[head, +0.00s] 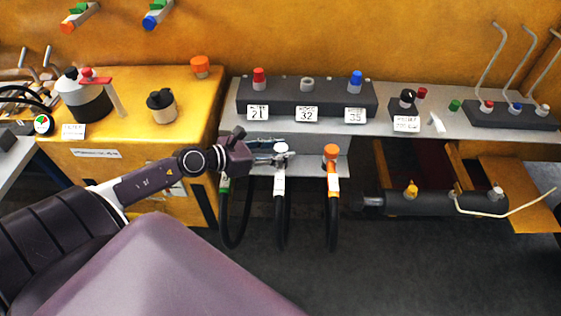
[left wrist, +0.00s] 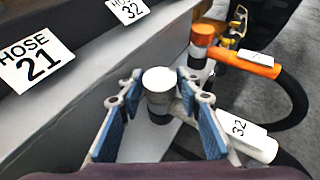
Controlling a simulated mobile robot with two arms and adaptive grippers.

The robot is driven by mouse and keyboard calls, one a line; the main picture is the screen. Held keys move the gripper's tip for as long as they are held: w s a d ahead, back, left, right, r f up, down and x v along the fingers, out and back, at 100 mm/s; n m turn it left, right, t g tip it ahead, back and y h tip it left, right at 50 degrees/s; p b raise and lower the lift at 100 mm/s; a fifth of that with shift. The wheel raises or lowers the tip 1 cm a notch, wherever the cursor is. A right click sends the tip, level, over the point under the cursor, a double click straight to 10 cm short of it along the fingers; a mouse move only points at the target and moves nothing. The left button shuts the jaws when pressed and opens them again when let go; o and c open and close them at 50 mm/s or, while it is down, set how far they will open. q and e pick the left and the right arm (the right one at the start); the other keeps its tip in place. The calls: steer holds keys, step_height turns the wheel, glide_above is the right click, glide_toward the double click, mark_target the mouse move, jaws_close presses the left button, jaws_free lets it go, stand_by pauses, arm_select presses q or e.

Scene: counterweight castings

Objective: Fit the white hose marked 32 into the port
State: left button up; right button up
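The white hose hangs at the bench front; its white top shows in the head view (head: 281,149), and its white sleeve marked 32 shows in the left wrist view (left wrist: 255,143). My left gripper (head: 276,156) is at its upper end. In the left wrist view, the blue-padded fingers (left wrist: 159,93) stand apart on either side of the hose's white-topped end. Firm contact cannot be made out. The dark block (head: 290,97) on the bench has a pale grey port (head: 307,84) above the label 32 (head: 306,114). My right gripper is not in view.
The orange hose (head: 331,155) hangs close to the right of the white one; a green-marked hose (head: 224,188) hangs to the left. Red (head: 259,78) and blue (head: 356,80) fittings flank the port. A yellow cabinet (head: 140,150) stands left.

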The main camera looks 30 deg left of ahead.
arm_select(q)
jaws_close()
steer(key=shift+r, duration=0.15)
